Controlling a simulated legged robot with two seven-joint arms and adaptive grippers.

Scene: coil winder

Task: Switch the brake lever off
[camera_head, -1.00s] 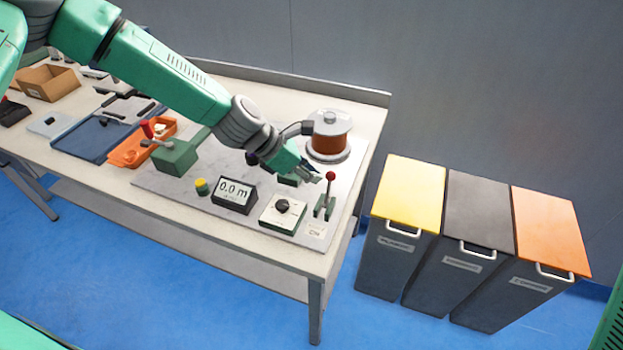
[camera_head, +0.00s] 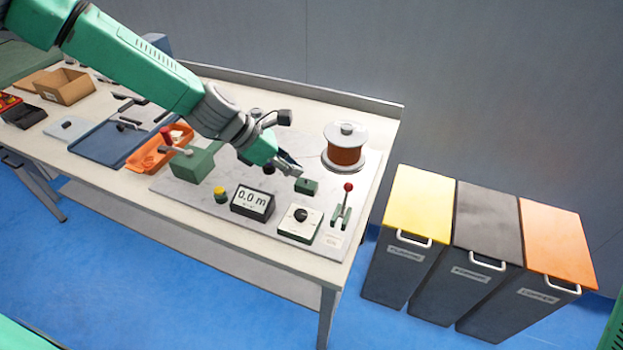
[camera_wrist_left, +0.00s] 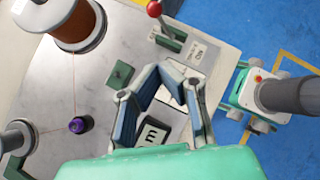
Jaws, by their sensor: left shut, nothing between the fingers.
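The brake lever (camera_head: 347,200) has a red ball knob on a thin rod, set in a small green bracket at the right front of the grey plate. It leans slightly back. In the left wrist view the lever (camera_wrist_left: 161,20) is at the top, its knob partly cut by the frame edge. A small label plate (camera_head: 332,239) lies in front of it; its text is too small to read surely. My left gripper (camera_head: 297,171) is shut and empty, above the plate, left of the lever and apart from it. Its fingers (camera_wrist_left: 171,76) also show in the left wrist view. My right gripper is not in view.
A copper coil spool (camera_head: 346,150) stands behind the lever. A white dial box (camera_head: 299,222), a meter display (camera_head: 252,201), a yellow button (camera_head: 221,194) and a green block (camera_head: 193,163) line the plate. Bins (camera_head: 408,215) stand right of the table.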

